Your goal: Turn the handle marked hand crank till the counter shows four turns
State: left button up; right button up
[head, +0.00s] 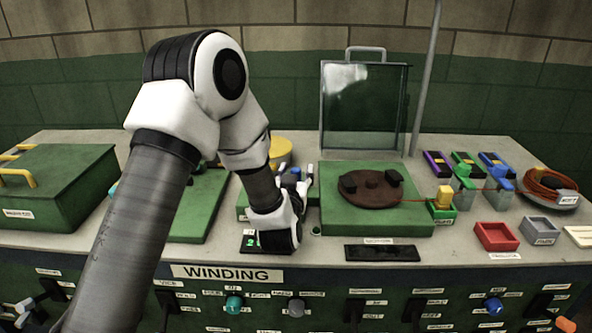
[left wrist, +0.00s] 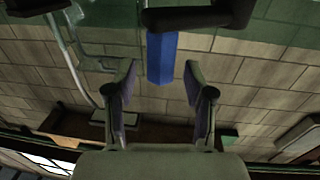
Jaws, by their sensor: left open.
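My left gripper (head: 295,177) is open above the middle of the bench, beside the green box with the brown disc. In the left wrist view its two fingers (left wrist: 161,72) stand apart, one on each side of a blue grip (left wrist: 161,57) on a dark crank arm (left wrist: 200,16). I see gaps between fingers and grip. A bit of blue (head: 296,171) also shows between the fingers in the head view. A small counter display (head: 252,242) in front shows a green digit that looks like 2. My wrist hides most of the crank and its label. My right gripper is out of view.
The brown disc (head: 372,188) sits on a green box with a clear upright screen (head: 364,110) behind it. Small blocks, a red tray (head: 496,236) and a cable coil (head: 550,185) are at right. A green chest (head: 62,180) is at left. Knobs line the front panel marked WINDING.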

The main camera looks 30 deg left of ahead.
pick_arm(q)
jog(key=shift+w+a+f, duration=0.1)
jog(key=shift+w+a, duration=0.25)
jog(key=shift+w, duration=0.25)
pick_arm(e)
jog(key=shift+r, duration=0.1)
pick_arm(q)
jog(key=shift+s+d, duration=0.1)
jog(key=shift+c, duration=0.4)
grip_shut()
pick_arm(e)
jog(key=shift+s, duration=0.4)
